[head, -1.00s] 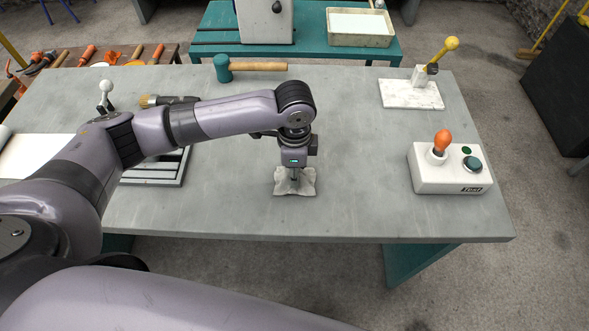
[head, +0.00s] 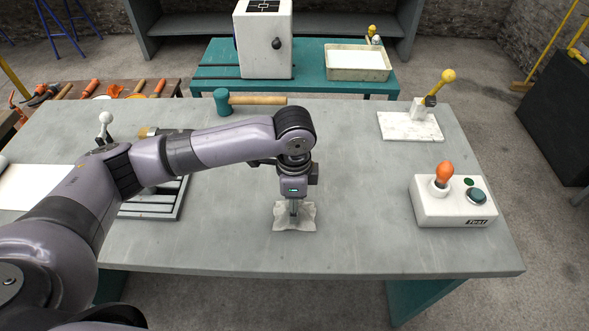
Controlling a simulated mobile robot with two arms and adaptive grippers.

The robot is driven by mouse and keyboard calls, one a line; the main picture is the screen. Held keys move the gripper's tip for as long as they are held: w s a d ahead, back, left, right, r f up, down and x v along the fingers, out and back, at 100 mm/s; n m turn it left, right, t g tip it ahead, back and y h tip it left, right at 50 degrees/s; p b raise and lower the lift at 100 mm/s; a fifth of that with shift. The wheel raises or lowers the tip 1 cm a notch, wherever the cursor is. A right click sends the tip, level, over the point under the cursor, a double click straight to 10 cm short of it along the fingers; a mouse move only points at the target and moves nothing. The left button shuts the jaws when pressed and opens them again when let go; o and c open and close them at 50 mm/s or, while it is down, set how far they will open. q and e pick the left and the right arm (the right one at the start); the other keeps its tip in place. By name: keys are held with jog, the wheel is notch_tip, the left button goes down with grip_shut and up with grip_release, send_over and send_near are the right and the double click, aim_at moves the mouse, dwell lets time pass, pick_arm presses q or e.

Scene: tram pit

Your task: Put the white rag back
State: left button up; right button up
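The white rag (head: 307,219) lies crumpled on the grey workbench top (head: 365,225), near the middle of its front half. My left gripper (head: 294,212) points straight down over the rag, with its fingertips at the rag's middle. The fingers are seen edge-on, so I cannot tell whether they are open or shut on the cloth. The gripper covers part of the rag's back edge. My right gripper is not in view.
A white box (head: 453,205) with an orange-knobbed lever and button stands right; a yellow-knobbed lever (head: 447,77) on a marble base is behind. A mallet (head: 257,100) lies at the back. A slotted metal plate (head: 150,207) sits left. Bench between rag and box is clear.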

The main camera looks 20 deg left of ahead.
pick_arm(q)
notch_tip(320, 180, up, 16)
jog(key=b, duration=0.1)
jog(key=shift+b, duration=0.4)
jog(key=shift+f, duration=0.15)
